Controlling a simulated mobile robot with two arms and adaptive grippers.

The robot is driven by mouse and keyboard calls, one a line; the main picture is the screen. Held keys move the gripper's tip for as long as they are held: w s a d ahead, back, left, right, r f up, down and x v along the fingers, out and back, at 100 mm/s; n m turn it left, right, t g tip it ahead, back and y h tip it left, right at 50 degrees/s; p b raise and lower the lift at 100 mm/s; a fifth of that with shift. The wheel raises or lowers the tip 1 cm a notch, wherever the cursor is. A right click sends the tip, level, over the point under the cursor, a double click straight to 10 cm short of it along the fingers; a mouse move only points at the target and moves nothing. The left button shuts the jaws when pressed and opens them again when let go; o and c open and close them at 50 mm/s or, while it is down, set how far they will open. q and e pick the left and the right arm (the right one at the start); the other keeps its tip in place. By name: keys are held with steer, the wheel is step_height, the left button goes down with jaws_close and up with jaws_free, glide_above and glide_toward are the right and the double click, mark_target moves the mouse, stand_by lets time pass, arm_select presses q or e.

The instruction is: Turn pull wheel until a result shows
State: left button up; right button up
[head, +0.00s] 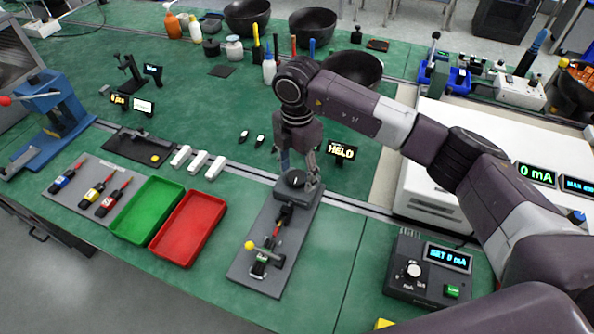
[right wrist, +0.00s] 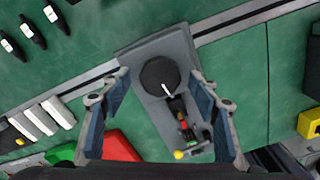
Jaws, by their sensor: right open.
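The pull wheel is a dark round knob (head: 295,180) at the far end of a grey test fixture (head: 250,262). In the right wrist view the wheel (right wrist: 157,73) shows a white pointer line. A red and black device lies along the fixture, with a yellow-tipped lever (head: 250,245) near its front end. A small display (head: 341,151) behind the wheel reads HELD. My right gripper (head: 302,166) is just above the wheel. In the right wrist view its open fingers (right wrist: 158,80) stand on either side of the wheel; I cannot tell if they touch it. My left gripper is out of view.
A green tray (head: 117,226) and a red tray (head: 157,251) lie left of the fixture. A grey mat with several red-handled tools is farther left. A control box (head: 393,291) reading SET 0 mA stands right, and a white unit (head: 408,205) behind it.

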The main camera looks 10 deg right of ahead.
mark_target(297, 176)
step_height(297, 176, up, 12)
stand_by(0.4)
stand_by(0.4)
